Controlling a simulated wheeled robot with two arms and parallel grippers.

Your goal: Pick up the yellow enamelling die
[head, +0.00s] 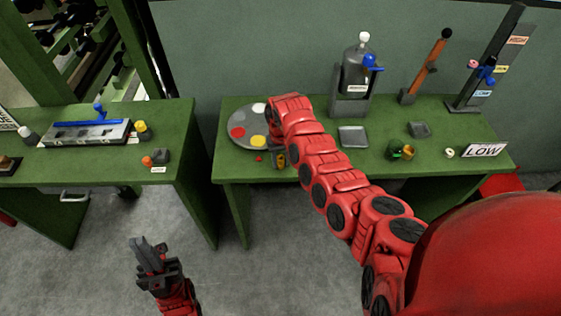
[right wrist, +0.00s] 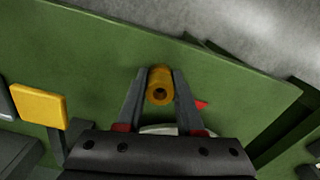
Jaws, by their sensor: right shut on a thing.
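The yellow enamelling die (right wrist: 160,85) is a short yellow cylinder with a dark hole in its end. In the right wrist view it sits between the two fingertips of my right gripper (right wrist: 158,88), which is shut on it. In the head view the die (head: 281,160) shows only partly, below my right gripper (head: 278,150) at the front edge of the right green table. I cannot tell whether it touches the tabletop. My left gripper (head: 148,248) is low over the floor at the lower left, away from both tables; its jaw gap is unclear.
A round grey palette (head: 241,139) with coloured spots lies beside my right gripper. A small red piece (head: 259,158) is close by. Bare floor separates the tables.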

